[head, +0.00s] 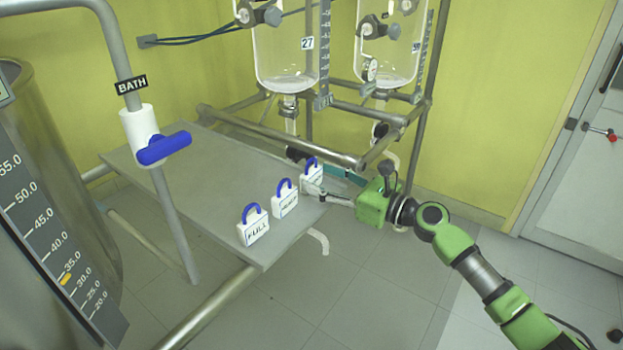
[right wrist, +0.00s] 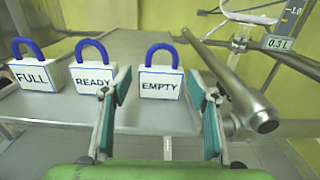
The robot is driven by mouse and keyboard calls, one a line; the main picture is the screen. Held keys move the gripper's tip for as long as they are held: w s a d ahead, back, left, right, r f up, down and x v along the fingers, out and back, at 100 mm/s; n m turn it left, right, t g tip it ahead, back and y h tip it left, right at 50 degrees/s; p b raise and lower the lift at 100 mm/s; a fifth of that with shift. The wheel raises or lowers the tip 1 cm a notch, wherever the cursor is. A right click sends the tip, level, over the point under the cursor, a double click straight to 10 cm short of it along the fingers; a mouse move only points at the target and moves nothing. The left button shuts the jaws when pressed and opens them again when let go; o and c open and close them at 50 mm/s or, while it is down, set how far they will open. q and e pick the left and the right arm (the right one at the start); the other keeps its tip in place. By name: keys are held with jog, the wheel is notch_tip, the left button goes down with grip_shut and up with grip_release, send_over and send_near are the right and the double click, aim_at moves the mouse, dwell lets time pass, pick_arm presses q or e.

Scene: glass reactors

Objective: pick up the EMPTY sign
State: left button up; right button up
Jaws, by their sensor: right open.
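The EMPTY sign (right wrist: 160,84) is a white block with a blue loop handle, standing upright on the grey table. In the right wrist view it stands ahead, between the two finger lines of my right gripper (right wrist: 160,100). In the head view the EMPTY sign (head: 312,168) is the farthest of three signs, partly covered by my right gripper (head: 318,192), which reaches in from the right at the table's edge. The right gripper is open, with nothing held. My left gripper is not in view.
The READY sign (head: 285,203) and FULL sign (head: 253,228) stand in a row on the table (head: 215,190). Metal frame pipes (head: 280,135) run behind the table, below two glass reactors (head: 285,50). In the right wrist view a thick pipe (right wrist: 235,85) lies close right of the gripper.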

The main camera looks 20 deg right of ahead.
aim_at(316, 174)
jog(key=x, duration=0.3)
jog(key=shift+w+a, duration=0.15)
jog(key=shift+w, duration=0.05)
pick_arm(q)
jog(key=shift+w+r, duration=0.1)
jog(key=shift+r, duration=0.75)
pick_arm(e)
jog(key=c, duration=0.9)
jog(key=shift+r, duration=0.15)
